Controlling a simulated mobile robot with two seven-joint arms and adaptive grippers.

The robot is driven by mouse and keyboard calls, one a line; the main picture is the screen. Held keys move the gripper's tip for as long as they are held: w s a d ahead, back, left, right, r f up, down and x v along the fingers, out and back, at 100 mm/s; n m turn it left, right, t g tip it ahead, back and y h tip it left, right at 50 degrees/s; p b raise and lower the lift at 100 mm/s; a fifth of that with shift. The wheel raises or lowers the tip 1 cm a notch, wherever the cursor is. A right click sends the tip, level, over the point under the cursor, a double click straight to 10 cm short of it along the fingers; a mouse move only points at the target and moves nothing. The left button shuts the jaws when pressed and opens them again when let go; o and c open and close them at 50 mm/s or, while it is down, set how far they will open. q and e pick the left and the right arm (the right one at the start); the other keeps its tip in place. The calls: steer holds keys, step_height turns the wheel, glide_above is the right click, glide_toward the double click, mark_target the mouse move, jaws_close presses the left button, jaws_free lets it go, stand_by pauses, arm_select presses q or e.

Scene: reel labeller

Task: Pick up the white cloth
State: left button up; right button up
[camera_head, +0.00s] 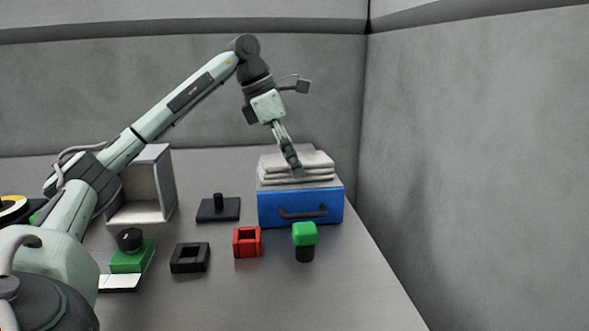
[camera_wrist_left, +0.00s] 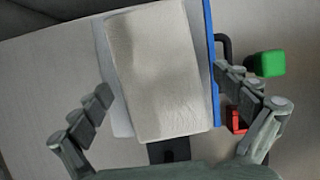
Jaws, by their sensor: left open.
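The white cloth (camera_head: 310,160) is a folded, off-white stack lying on top of a blue box (camera_head: 300,207) with a dark handle. My left gripper (camera_head: 292,163) reaches down from above and is at the cloth in the head view, overlapping its front part. In the left wrist view the cloth (camera_wrist_left: 155,75) lies beyond the fingers, and my left gripper (camera_wrist_left: 162,92) is open, with one finger to each side of the cloth. Nothing is held between the fingers. Whether the fingertips touch the cloth cannot be told. My right gripper is not in view.
In front of the blue box stand a green-and-black piece (camera_head: 305,236), a red square block (camera_head: 247,242) and a black square frame (camera_head: 190,257). A black plate with a peg (camera_head: 218,209) and a white open box (camera_head: 146,191) are further left. A grey wall (camera_head: 480,150) rises at right.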

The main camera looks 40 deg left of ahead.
arm_select(q)
steer(key=c, duration=1.2)
steer(key=shift+c, duration=0.4)
steer(key=shift+r, duration=0.2)
